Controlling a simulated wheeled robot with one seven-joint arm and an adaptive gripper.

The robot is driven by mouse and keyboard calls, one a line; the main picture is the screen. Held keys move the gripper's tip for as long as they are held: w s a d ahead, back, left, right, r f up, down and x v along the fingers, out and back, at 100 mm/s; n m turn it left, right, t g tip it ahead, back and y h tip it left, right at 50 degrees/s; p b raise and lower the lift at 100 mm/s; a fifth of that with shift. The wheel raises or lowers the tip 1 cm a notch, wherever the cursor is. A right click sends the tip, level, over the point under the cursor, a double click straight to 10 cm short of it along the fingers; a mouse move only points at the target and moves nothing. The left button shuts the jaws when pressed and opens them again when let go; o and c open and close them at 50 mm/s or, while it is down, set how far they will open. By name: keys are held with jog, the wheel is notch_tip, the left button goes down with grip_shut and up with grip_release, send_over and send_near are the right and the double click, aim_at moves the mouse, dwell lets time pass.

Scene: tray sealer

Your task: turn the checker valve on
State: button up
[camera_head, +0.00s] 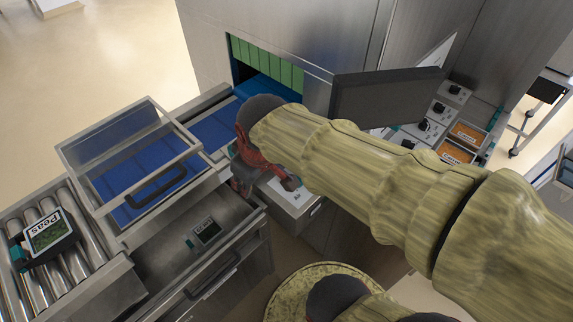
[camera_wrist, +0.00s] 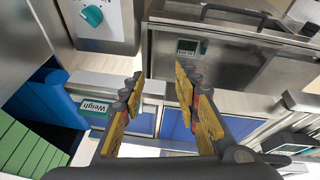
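A teal valve knob (camera_wrist: 92,15) sits on a pale grey panel (camera_wrist: 110,38) at the upper left of the wrist view. The writing beside it is too small to read, so I cannot tell whether it is the checker valve. My gripper (camera_wrist: 159,82) is open, with yellow pads on both fingers and nothing between them. The knob lies outside the fingers, apart from them. In the head view my gripper (camera_head: 266,184) hangs over the edge of the open steel drawer, beside a white-topped unit (camera_head: 292,197). My arm hides part of the area there.
A clear-lidded frame (camera_head: 160,185) stands over the blue belt. A steel drawer (camera_head: 160,262) is open with a small display inside. A dark monitor (camera_head: 388,97) and a knob panel (camera_head: 424,126) stand beyond my arm.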

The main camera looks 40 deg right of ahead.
jog(key=w+d+f+n+g+p, duration=0.35)
jog(key=w+d+p, duration=0.25)
jog(key=d+p, duration=0.55)
jog(key=d+f+n+p, duration=0.1)
jog(key=d+f, duration=0.1)
jog(key=s+d+f+n+p, duration=0.1)
jog(key=f, duration=0.1)
jog(key=d+f+n+p, duration=0.1)
jog(key=d+f+p, duration=0.1)
jog(key=shift+s+d+n+g+y, duration=0.3)
jog(key=shift+s+n+g, duration=0.05)
jog(key=shift+s, duration=0.05)
notch_tip(320, 180, down, 8)
jog(key=shift+s+d+r+b, duration=0.1)
jog(key=shift+d+r+b, duration=0.1)
jog(key=shift+b, duration=0.6)
jog(key=shift+f, duration=0.5)
jog(key=c, duration=0.3)
grip_shut()
